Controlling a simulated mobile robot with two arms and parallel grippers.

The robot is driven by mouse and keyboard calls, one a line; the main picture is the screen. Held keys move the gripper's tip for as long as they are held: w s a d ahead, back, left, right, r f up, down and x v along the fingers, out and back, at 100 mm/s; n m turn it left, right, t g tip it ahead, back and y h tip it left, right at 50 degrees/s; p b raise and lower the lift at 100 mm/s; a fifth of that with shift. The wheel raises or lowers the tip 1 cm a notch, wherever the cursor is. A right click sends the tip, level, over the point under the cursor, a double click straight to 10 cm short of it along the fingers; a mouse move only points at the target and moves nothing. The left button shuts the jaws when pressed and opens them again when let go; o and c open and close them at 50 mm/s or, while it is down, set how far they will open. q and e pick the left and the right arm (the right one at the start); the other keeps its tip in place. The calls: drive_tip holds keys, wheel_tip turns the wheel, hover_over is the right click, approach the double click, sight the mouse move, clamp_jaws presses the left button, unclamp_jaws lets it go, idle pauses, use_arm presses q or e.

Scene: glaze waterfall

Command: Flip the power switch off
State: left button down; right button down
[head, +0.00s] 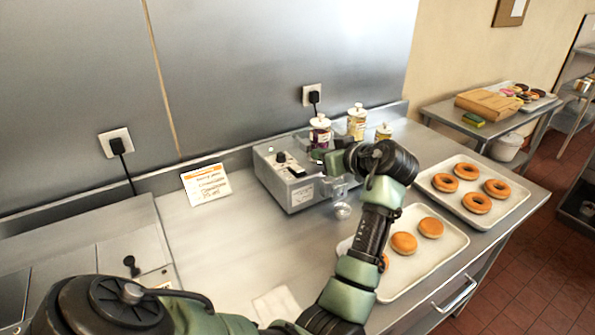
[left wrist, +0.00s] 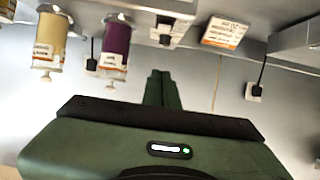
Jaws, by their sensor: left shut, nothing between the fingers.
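The grey control box (head: 292,190) of the glaze machine stands against the back wall. A small black control (head: 281,157), which may be the power switch, sits on its top left; I cannot tell its position. My left gripper (head: 328,160) is over the box's right side, to the right of that control, and hides part of the box and a jar. Its fingers (left wrist: 160,88) are shut and empty in the left wrist view. That view is upside down, and the box (left wrist: 171,7) shows at its top edge, apart from the fingers. My right gripper is not in view.
Jars with purple (left wrist: 116,42) and yellow (left wrist: 48,40) contents stand by the box. A paper card (head: 205,184) leans to its left. Donut trays (head: 480,217) lie to the right.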

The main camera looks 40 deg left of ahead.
use_arm(q)
drive_tip(key=p, duration=0.4)
hover_over(297, 168)
drive_tip(key=d, duration=0.2)
drive_tip(key=f, duration=0.3)
drive_tip(key=shift+s+f, duration=0.3)
drive_tip(key=shift+f, duration=0.1)
wheel_tip(297, 168, down, 4)
drive_tip(key=shift+d+r+p, duration=0.15)
drive_tip(key=shift+r+p, duration=0.1)
drive_tip(key=shift+p, duration=0.5)
drive_tip(key=shift+d+f, duration=0.15)
drive_tip(key=shift+f, duration=0.3)
